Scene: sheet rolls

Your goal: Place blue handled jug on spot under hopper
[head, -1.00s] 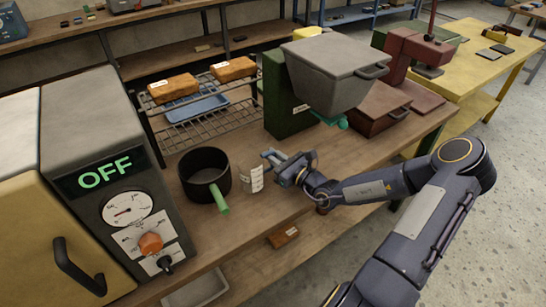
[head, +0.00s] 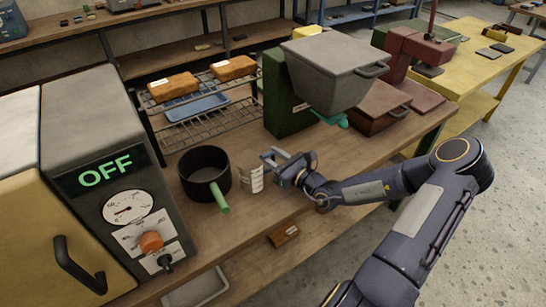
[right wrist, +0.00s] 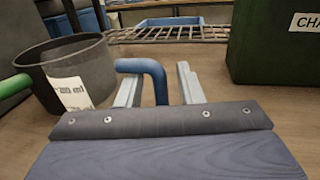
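The jug (head: 256,180) looks clear with white scale markings and stands on the wooden bench, right of the black pot. In the right wrist view its blue handle (right wrist: 155,78) lies between the fingers of my right gripper (right wrist: 158,88), with gaps showing on both sides. That gripper is open around the handle; it also shows in the head view (head: 273,160). The grey hopper (head: 335,75) hangs on a green stand (head: 285,105), with a teal spout (head: 332,119) beneath. No marked spot is clearly visible under it. My left gripper is not in view.
The black pot (head: 205,172) with a green handle (head: 219,197) stands close left of the jug. A wire rack (head: 210,125) with bread-like blocks stands behind. An oven-like unit (head: 110,150) reading OFF is at left. Bench between jug and hopper stand looks clear.

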